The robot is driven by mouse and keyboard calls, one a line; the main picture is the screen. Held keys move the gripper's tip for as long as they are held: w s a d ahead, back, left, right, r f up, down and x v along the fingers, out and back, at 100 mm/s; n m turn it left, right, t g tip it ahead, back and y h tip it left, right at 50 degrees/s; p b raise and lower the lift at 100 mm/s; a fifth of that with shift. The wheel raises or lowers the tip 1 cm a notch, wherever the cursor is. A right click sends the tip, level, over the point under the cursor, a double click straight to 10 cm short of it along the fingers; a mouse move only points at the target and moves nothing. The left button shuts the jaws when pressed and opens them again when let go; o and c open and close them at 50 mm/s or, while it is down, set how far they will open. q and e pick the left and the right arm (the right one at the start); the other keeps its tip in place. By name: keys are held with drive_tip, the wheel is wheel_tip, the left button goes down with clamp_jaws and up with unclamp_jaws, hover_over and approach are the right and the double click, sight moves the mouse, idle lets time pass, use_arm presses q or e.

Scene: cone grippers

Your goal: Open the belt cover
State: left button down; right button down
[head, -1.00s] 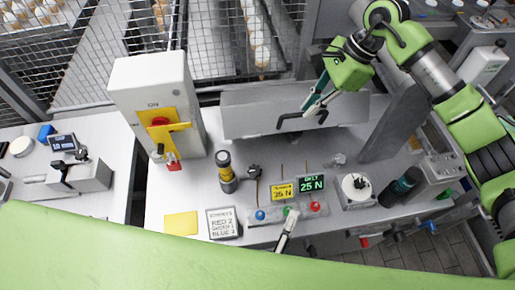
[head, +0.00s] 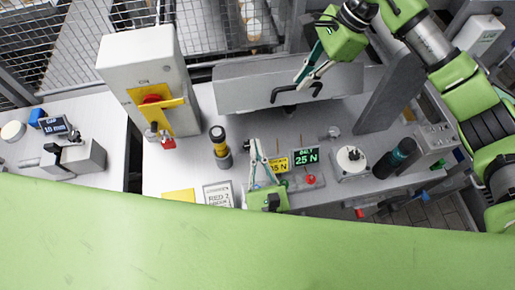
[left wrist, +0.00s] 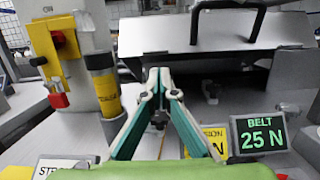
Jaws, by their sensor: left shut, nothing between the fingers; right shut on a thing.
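The belt cover (head: 240,93) is a grey metal panel at the back of the bench with a black bar handle (head: 283,93). My right gripper (head: 304,80) is at the handle's right part and shut on it. In the left wrist view the cover (left wrist: 160,33) and part of the handle (left wrist: 230,5) show at the top; the right gripper is out of that view. My left gripper (head: 253,143) is in front of the cover, shut and empty, beside the yellow display. Its fingertips (left wrist: 158,75) meet in the left wrist view. I cannot tell how far the cover is raised.
A grey switch box (head: 140,55) with a yellow-and-red switch and red padlock stands left. A black-yellow cylinder (head: 220,148), a yellow display (head: 277,164) and a green "BELT 25 N" display (head: 306,158) stand near the left gripper. A dark bottle (head: 395,158) stands right.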

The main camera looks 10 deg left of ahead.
sight(248, 111)
use_arm(q)
drive_tip(key=x, duration=0.7)
use_arm(e)
drive_tip(key=shift+w, duration=0.35)
use_arm(q)
drive_tip(key=shift+w+r, duration=0.1)
drive_tip(key=shift+r, duration=0.75)
drive_tip(key=shift+w+a, duration=0.1)
use_arm(e)
drive_tip(key=c, duration=2.1)
unclamp_jaws()
drive_tip(key=shift+c, duration=0.2)
use_arm(q)
drive_tip(key=shift+w+a+f, duration=0.1)
drive_tip(key=shift+w+a, duration=0.05)
use_arm(e)
drive_tip(key=shift+s+a, duration=0.1)
drive_tip(key=shift+a, duration=0.05)
